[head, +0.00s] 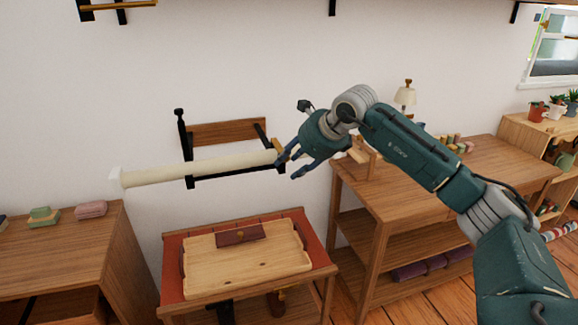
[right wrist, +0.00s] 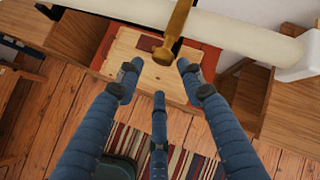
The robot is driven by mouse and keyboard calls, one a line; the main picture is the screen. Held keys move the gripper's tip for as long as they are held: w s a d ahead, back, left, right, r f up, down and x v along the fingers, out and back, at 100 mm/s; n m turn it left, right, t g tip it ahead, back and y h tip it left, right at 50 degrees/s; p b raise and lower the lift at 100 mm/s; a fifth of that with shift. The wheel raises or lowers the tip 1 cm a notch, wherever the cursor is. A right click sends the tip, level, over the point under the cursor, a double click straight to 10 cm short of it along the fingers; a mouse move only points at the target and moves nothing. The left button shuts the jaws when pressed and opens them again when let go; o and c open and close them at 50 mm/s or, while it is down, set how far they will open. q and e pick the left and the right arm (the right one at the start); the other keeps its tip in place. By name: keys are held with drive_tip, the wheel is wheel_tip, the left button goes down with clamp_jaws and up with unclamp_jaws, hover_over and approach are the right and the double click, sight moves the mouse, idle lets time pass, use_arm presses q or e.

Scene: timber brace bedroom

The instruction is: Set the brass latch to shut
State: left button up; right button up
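The brass latch (right wrist: 176,32) shows in the right wrist view as a golden bar with a rounded end, in front of a long cream roll. In the head view a small brass piece (head: 281,157) shows at the roll's right end, partly hidden by my fingers. My right gripper (head: 290,167) is at that end of the roll. In the right wrist view its blue fingers (right wrist: 158,76) are spread, with the latch's rounded end near the gap between the two upper fingertips. Nothing is gripped; I cannot tell whether a finger touches the latch. My left gripper is out of view.
The cream roll (head: 200,169) lies across a dark wall bracket (head: 188,150). Below stands a small table with a red top (head: 172,262) and a wooden board (head: 245,268). A wooden workbench (head: 440,175) stands to the right, a cabinet (head: 60,250) to the left.

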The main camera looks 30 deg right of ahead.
drive_tip(key=v, duration=0.9)
drive_tip(key=shift+s+r, duration=0.2)
drive_tip(key=shift+s, duration=0.1)
drive_tip(key=shift+a, duration=0.1)
